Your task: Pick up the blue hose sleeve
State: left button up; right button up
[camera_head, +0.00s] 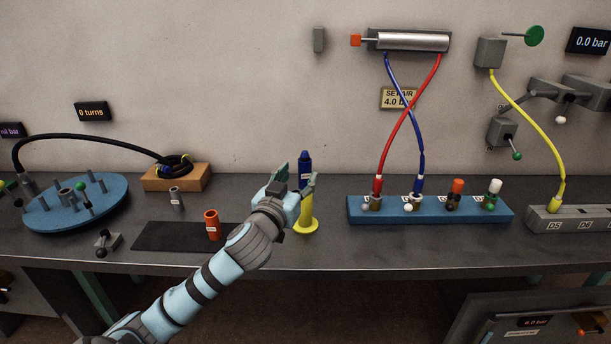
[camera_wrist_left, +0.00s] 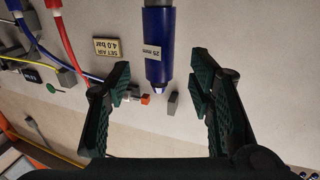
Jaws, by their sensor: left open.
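The blue sleeve (camera_head: 304,162) stands upright above the bench in the head view, over a yellow flared base (camera_head: 306,222); its lower part is hidden by my gripper. My left gripper (camera_head: 296,181) is open, with its fingers either side of the sleeve in the picture. In the left wrist view the picture is upside down, and the blue sleeve (camera_wrist_left: 158,45) bears a "25 mm" label. There it lies midway between the open fingers of my left gripper (camera_wrist_left: 160,85), with clear gaps on both sides. My right gripper is not in view.
An orange sleeve (camera_head: 212,225) and a grey one (camera_head: 176,198) stand left of my arm. A blue manifold block (camera_head: 430,213) with red and blue hoses stands to the right. A round blue plate (camera_head: 105,190) with pegs is at far left. The wall rises behind.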

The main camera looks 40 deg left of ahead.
aim_at(302, 172)
pick_arm(q)
jog(key=x, duration=0.5)
jog(key=shift+w+f, duration=0.2)
jog(key=shift+s, duration=0.1)
grip_shut()
jog(key=shift+r, duration=0.1)
